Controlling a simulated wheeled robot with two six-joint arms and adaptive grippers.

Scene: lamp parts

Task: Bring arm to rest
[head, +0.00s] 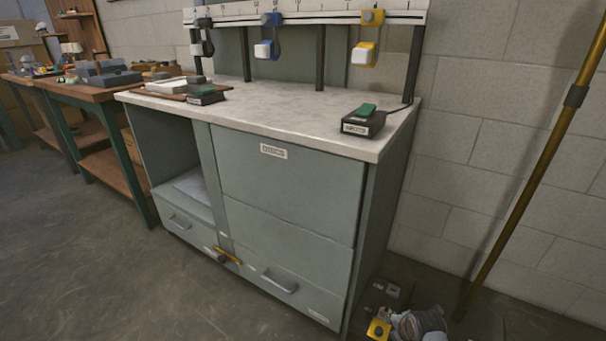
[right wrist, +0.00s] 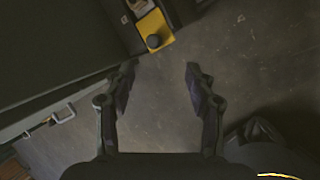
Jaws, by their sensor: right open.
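My right gripper (right wrist: 160,75) shows in the right wrist view. Its two dark fingers are apart with nothing between them; the grey floor shows through the gap. Beyond the fingertips, near the top, is a yellow block with a dark round knob (right wrist: 154,38), apart from the fingers. Neither gripper can be made out in the head view, and my left gripper is in no view.
A grey-green cabinet (head: 290,195) with a pale worktop (head: 270,122) fills the middle. A dark box with a green top (head: 363,122) stands at its right end. A yellow pole (head: 540,150) leans at right. Items including a yellow box (head: 379,329) lie on the floor. Open floor (head: 80,270) lies at left.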

